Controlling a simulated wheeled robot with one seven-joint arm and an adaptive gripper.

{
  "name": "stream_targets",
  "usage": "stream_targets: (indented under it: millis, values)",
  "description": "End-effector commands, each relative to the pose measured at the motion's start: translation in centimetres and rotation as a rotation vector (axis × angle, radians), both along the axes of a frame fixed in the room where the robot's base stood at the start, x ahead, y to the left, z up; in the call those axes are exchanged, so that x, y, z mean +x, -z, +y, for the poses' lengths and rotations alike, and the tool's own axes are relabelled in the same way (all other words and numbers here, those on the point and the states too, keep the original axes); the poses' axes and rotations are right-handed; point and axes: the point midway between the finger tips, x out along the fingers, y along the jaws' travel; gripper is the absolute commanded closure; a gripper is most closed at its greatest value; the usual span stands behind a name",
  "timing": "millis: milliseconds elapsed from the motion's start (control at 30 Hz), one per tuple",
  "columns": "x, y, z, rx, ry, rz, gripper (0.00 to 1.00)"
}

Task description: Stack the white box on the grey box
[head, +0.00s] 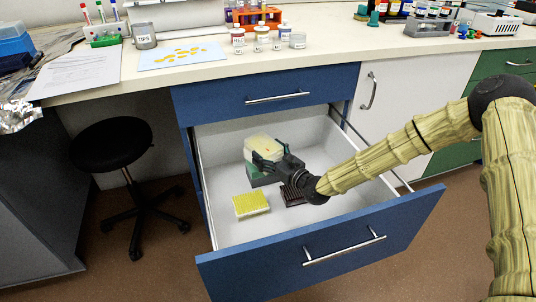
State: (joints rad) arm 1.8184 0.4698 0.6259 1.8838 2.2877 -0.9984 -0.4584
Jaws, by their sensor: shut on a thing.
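The white box (260,144), a pale off-white block, is inside the open drawer toward its back. My gripper (268,154) is shut on it, reaching in from the right with dark fingers at its near side. The grey box (259,181) sits on the drawer floor directly below the white box and is partly hidden by it and my gripper. I cannot tell whether the two boxes touch or a small gap is left between them.
In the drawer (222,150), a yellow-topped tip rack (250,204) stands in front and a dark rack (292,196) lies beside it, partly under my gripper. The drawer's left floor is clear. A black stool (112,145) stands left; the bench above holds bottles.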

Motion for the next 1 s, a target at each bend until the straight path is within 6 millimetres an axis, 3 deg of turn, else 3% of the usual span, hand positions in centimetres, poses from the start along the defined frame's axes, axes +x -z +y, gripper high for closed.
stream_targets:
  millis: [167, 200, 300, 733, 1000]
  values:
    - [0.0, 0.3, 0.0, 0.000, 0.000, 0.000, 0.54]
    - [0.0, 0.3, 0.0, 0.000, 0.000, 0.000, 0.16]
    - [0.0, 0.3, 0.0, 0.000, 0.000, 0.000, 0.01]
    - [0.0, 0.0, 0.0, 0.000, 0.000, -0.001, 0.01]
    - [-2.7, -0.1, -2.3, -0.001, 0.001, 0.002, 0.01]
